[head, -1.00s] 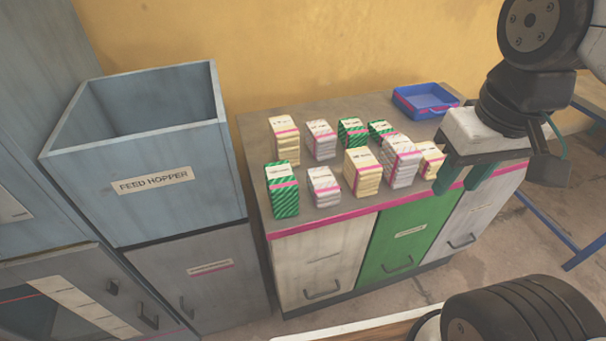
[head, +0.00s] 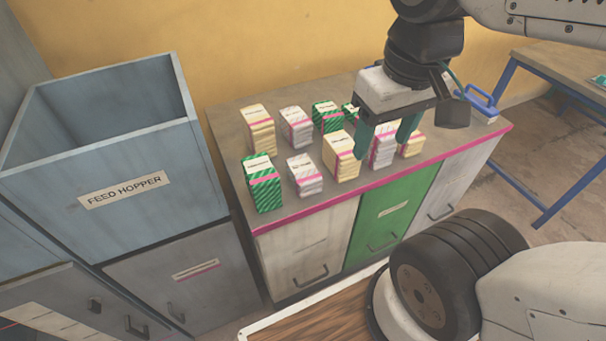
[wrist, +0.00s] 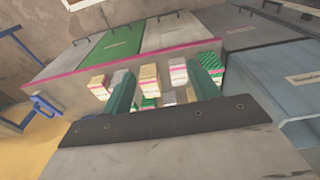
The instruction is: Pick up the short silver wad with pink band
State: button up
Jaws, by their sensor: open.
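The short silver wad with a pink band (head: 306,180) stands in the front row on the counter, between a green striped wad and a cream wad. In the wrist view this silver wad (wrist: 178,73) appears beyond the fingers, close to the right-hand one. A similar silver wad with a pink band (head: 297,128) stands behind it, and a taller one (head: 383,152) stands to the right, partly covered by my gripper. My gripper (head: 385,138) is open and empty, above the right part of the wads, right of the short silver wad.
The counter (head: 228,130) also holds green striped (head: 264,190) and cream wads (head: 341,157), close together. The feed hopper (head: 125,190) stands to the left. Bare counter lies along the front edge.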

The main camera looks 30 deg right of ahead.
aim_at(307, 181)
jog(key=z, duration=1.65)
jog(key=k, duration=1.45)
jog(key=u, duration=0.55)
jog(key=i, duration=0.45)
jog(key=z, duration=0.05)
